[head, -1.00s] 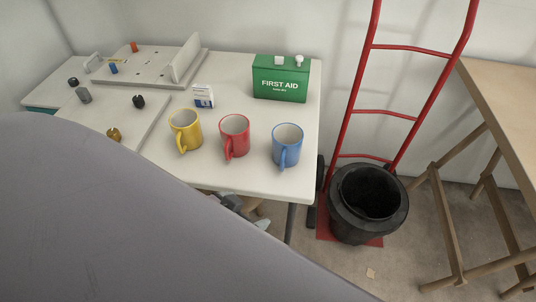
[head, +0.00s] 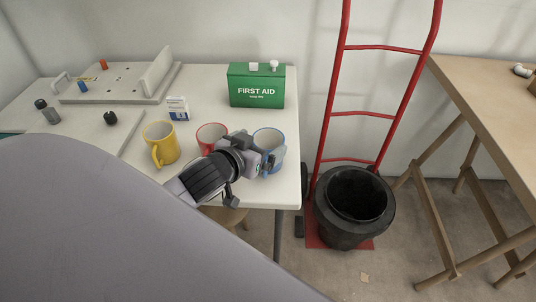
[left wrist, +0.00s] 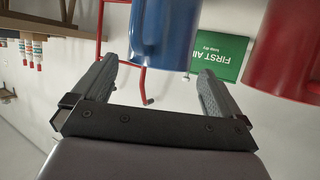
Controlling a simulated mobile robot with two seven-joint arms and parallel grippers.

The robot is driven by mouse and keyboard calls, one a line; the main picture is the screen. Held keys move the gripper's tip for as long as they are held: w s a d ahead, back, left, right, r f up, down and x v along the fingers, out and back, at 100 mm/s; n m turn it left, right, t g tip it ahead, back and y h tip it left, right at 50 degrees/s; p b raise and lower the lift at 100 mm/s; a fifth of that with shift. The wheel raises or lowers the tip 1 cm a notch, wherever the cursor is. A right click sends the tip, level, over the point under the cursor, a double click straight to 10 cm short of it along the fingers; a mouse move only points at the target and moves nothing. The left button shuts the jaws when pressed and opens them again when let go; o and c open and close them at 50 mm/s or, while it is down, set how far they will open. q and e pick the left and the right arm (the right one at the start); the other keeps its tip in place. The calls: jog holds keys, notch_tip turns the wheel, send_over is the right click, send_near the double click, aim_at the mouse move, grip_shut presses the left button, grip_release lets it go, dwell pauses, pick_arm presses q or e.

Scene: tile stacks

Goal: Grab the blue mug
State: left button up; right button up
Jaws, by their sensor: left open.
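The blue mug (head: 272,138) stands near the right front of the white table (head: 225,120), its near side partly hidden by my left gripper (head: 266,163). In the left wrist view the blue mug (left wrist: 168,35) is at the top, above and between the two spread fingers. My left gripper (left wrist: 158,75) is open, with nothing held between its fingers. In the head view it overlaps the mug's near side; I cannot tell whether they touch. My right gripper is not in view.
The red mug (head: 209,136) is close to the left of the blue one, partly behind my gripper; the yellow mug (head: 160,143) stands further left. A green first aid box (head: 256,85) and a small white-blue box (head: 177,108) stand behind. A black bin (head: 354,208) is right of the table.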

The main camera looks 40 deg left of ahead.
aim_at(275, 134)
pick_arm(q)
jog(key=shift+x, duration=2.05)
jog(key=c, duration=1.4)
jog(key=shift+c, duration=0.4)
jog(key=shift+r, duration=0.1)
